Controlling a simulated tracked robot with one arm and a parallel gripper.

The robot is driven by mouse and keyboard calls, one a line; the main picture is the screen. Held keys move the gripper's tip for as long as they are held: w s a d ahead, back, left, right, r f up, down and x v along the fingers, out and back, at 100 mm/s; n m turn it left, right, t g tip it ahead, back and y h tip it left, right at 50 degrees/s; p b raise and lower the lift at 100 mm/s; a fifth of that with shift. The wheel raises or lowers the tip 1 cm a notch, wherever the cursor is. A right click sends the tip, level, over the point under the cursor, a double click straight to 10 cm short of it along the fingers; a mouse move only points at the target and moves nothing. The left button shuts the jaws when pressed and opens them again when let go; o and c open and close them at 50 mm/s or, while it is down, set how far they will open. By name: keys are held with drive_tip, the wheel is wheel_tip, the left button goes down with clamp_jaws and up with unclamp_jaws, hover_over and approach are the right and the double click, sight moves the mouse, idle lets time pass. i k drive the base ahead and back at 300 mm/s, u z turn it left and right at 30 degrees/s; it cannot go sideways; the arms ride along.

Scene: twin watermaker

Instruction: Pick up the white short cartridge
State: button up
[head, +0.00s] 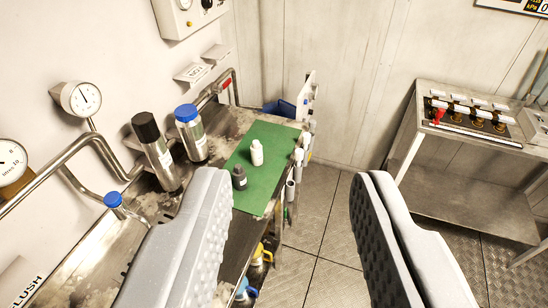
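The white short cartridge (257,152) stands upright on a green mat (270,134) on the metal bench. A dark grey short cartridge (239,178) stands on the same mat, nearer to me. My gripper (285,205) is open and empty, its two pale grey fingers wide apart in the foreground. The white cartridge is beyond the fingertips, nearer the left finger in the picture, and nothing touches it. The left finger hides part of the bench's near side.
A tall steel cylinder with a black cap (155,150) and one with a blue cap (191,133) stand left of the mat. Pipes and gauges (82,98) line the left wall. White cylindrical items (298,158) line the bench's right edge. A valve table (470,125) stands right, across open floor (325,205).

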sight(256, 148)
drive_tip(key=z, duration=2.15)
drive_tip(key=i, duration=1.65)
drive_tip(key=u, duration=2.85)
drive_tip(key=i, duration=1.05)
drive_tip(key=z, duration=0.05)
